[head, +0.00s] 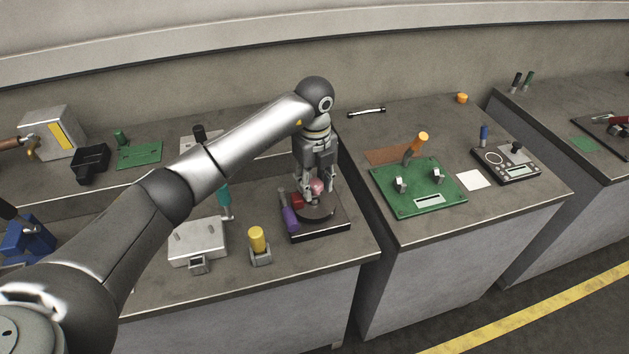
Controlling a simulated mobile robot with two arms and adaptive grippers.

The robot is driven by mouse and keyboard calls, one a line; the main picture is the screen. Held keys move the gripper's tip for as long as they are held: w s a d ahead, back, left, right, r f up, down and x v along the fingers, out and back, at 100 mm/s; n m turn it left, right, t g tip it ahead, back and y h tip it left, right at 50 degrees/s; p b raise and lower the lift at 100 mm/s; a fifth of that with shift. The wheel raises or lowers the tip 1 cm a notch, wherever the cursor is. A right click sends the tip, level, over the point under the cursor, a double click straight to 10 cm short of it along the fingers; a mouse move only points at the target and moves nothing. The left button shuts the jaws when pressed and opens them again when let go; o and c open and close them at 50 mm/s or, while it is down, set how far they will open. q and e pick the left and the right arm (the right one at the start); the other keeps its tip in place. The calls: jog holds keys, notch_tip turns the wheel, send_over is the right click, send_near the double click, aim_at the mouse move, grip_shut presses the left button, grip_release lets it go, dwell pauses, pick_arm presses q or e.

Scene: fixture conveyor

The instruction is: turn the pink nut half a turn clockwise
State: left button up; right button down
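The pink nut (318,186) sits above a dark round disc on a black-based fixture (324,226) near the front right of the left bench. My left gripper (318,190) points straight down over the fixture, with its fingers around the pink nut. The fingers look spread to both sides of the nut; at this size I cannot tell whether they touch it. A red block (297,201) and a purple cylinder (290,219) are at the fixture's left side. My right gripper is not in view.
A yellow-topped part (258,240) and a pale metal box (196,243) stand left of the fixture. A gap separates this bench from the middle bench, which holds a green board (415,205) with an orange-tipped lever (418,143). The middle bench's front right corner is clear.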

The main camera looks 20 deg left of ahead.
pick_arm(q)
jog(key=c, duration=0.5)
